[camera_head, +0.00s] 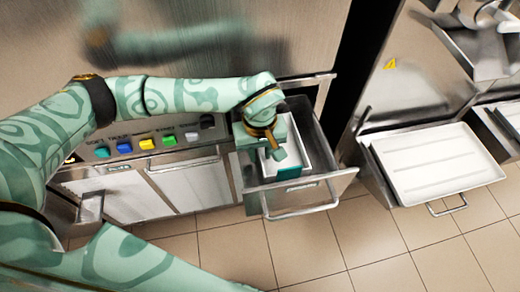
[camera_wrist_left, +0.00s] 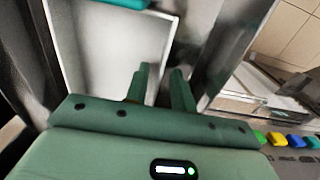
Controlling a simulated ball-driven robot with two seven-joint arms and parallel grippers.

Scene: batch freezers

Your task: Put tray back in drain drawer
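The drain drawer (camera_head: 318,190) is pulled out from the machine front, right of the coloured buttons. A white tray (camera_head: 320,152) lies inside it, with a teal piece (camera_head: 290,173) at its near end. My left gripper (camera_head: 278,152) is down at the left side of the tray. In the left wrist view, the two fingers (camera_wrist_left: 163,88) stand apart, one over the white tray (camera_wrist_left: 95,50) and one just outside its edge. Whether they touch the tray wall cannot be told. The teal piece shows at the top there. My right gripper is not in view.
The drawer's bar handle (camera_head: 302,212) sticks out over the tiled floor. On the right, another open drawer holds a larger white tray (camera_head: 437,162). Coloured buttons (camera_head: 146,141) line the machine front. The floor (camera_head: 300,250) in front is clear.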

